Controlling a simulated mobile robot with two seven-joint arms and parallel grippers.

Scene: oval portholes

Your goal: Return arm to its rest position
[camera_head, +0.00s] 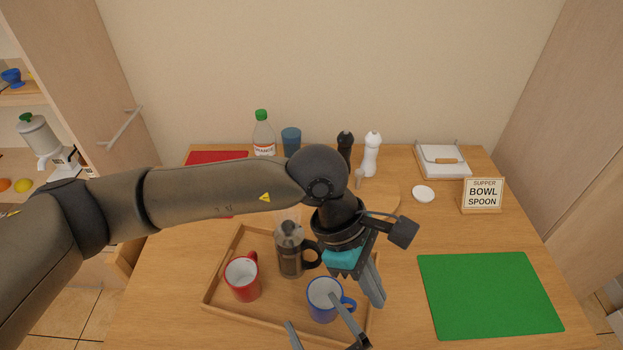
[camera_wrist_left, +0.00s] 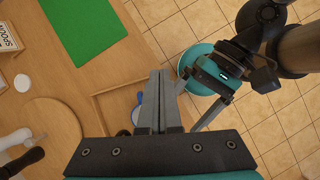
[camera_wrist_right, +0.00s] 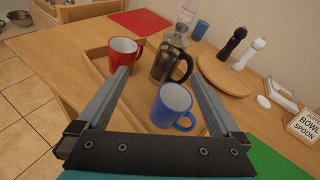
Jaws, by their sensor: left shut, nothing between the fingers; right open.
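My left arm reaches in from the left across the head view. Its gripper (camera_head: 377,298) hangs over the right part of the wooden tray, fingers together and empty; the closed fingers (camera_wrist_left: 159,80) also show in the left wrist view. My right gripper (camera_head: 310,308) is at the bottom of the head view, near the blue mug (camera_head: 322,301). In the right wrist view its fingers (camera_wrist_right: 157,72) are spread wide with nothing held, and the blue mug (camera_wrist_right: 170,104) shows between and beyond them. My left arm hides part of the table's middle.
The wooden tray (camera_head: 213,291) holds a red mug (camera_head: 241,279), a French press (camera_head: 288,252) and the blue mug. A green mat (camera_head: 490,295) lies at right. A bottle (camera_head: 263,137), blue cup (camera_head: 291,140), black mill (camera_head: 345,145), white mill (camera_head: 371,155) and sign (camera_head: 482,196) stand behind.

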